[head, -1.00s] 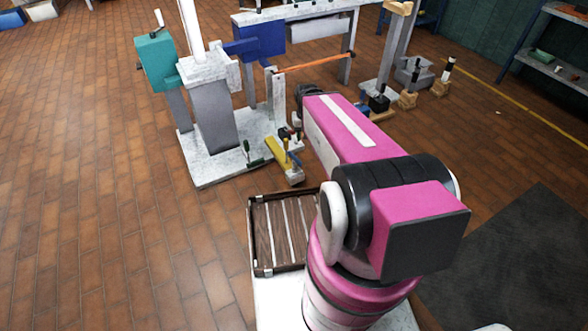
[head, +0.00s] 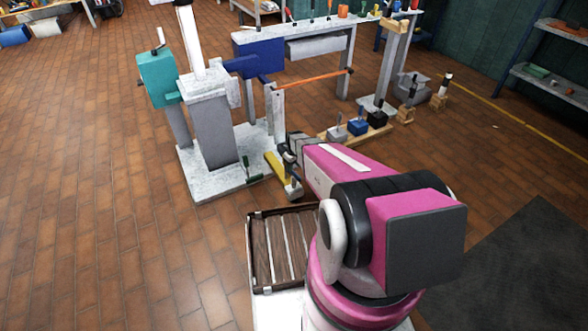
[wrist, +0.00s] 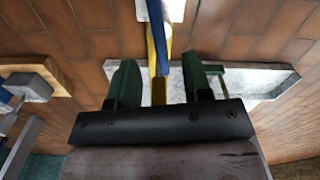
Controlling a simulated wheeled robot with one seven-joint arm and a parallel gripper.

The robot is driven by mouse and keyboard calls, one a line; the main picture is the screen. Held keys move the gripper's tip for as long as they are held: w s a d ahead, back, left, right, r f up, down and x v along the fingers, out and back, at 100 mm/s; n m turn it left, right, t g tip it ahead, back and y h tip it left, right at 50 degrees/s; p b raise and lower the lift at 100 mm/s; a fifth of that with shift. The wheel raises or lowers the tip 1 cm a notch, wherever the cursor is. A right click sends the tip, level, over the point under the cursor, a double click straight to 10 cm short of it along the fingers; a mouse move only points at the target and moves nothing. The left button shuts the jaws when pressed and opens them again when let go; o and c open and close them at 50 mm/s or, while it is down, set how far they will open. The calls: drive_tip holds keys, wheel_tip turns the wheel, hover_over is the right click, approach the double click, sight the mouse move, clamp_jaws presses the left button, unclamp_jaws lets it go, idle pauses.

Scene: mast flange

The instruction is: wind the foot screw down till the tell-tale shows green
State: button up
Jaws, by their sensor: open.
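The mast stand (head: 213,130) is a pale column on a speckled base plate (head: 205,183). A yellow outrigger (head: 274,167) reaches out from the plate to a pale foot block (head: 294,191), where the foot screw seems to be; my gripper partly hides it. My gripper (head: 289,156) is over the outrigger. In the wrist view my gripper (wrist: 158,84) is open, its green fingers either side of a yellow bar (wrist: 160,50) and a blue bar (wrist: 191,60). I cannot tell whether they touch. I cannot make out the tell-tale or its colour.
A wooden strip (head: 345,137) with grey, blue and black handled blocks lies to the right. A slatted tray (head: 282,248) is nearer me. The floor at left is clear.

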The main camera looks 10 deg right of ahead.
sight(294, 172)
drive_tip(key=shift+f, duration=3.35)
drive_tip(key=shift+r, duration=0.15)
drive_tip(key=c, duration=0.8)
